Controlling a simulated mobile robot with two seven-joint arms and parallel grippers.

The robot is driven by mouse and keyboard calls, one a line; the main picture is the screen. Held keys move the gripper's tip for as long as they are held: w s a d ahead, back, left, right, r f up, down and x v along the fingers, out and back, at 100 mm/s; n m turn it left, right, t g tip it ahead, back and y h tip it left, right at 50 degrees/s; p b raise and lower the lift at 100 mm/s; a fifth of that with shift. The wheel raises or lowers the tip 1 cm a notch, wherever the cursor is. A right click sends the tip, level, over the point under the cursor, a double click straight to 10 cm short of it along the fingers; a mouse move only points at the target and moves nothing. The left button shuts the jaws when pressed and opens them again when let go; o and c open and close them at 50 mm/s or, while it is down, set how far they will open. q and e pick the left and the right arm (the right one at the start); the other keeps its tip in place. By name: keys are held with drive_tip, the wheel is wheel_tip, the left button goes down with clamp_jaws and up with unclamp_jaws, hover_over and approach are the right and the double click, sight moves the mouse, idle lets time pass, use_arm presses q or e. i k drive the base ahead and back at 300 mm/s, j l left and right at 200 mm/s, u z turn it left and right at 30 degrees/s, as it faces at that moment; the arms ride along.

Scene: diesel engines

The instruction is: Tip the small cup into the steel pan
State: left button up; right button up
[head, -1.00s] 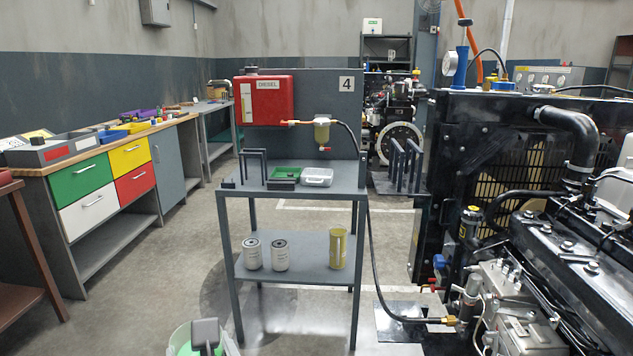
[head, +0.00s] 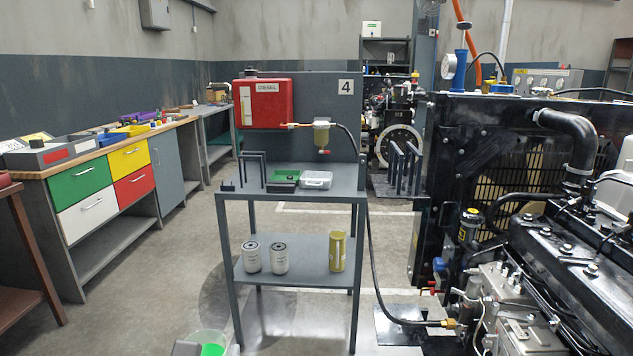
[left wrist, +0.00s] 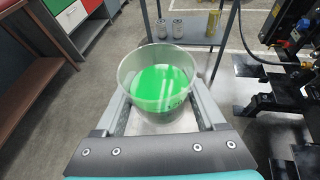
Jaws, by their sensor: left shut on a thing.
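A clear small cup (head: 219,338) with green liquid (head: 213,349) shows at the bottom edge of the head view, partly cut off. In the left wrist view the cup (left wrist: 148,57) is between the fingers of my left gripper (left wrist: 160,98), which is shut on it. The cup looks roughly upright, with the green liquid (left wrist: 160,86) inside. In the head view only a grey bit of my left gripper (head: 187,348) shows beside the cup. I cannot make out a steel pan for certain in either view. My right gripper is not in view.
A hose (head: 375,270) hangs by the engine (head: 540,250). Floor left of the stand is clear.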

sight(316, 182)
drive_tip(key=i+j+z, duration=0.3)
drive_tip(key=i, duration=0.2)
drive_tip(key=i+j+z, duration=0.3)
drive_tip(key=i, duration=0.15)
drive_tip(key=l, duration=0.1)
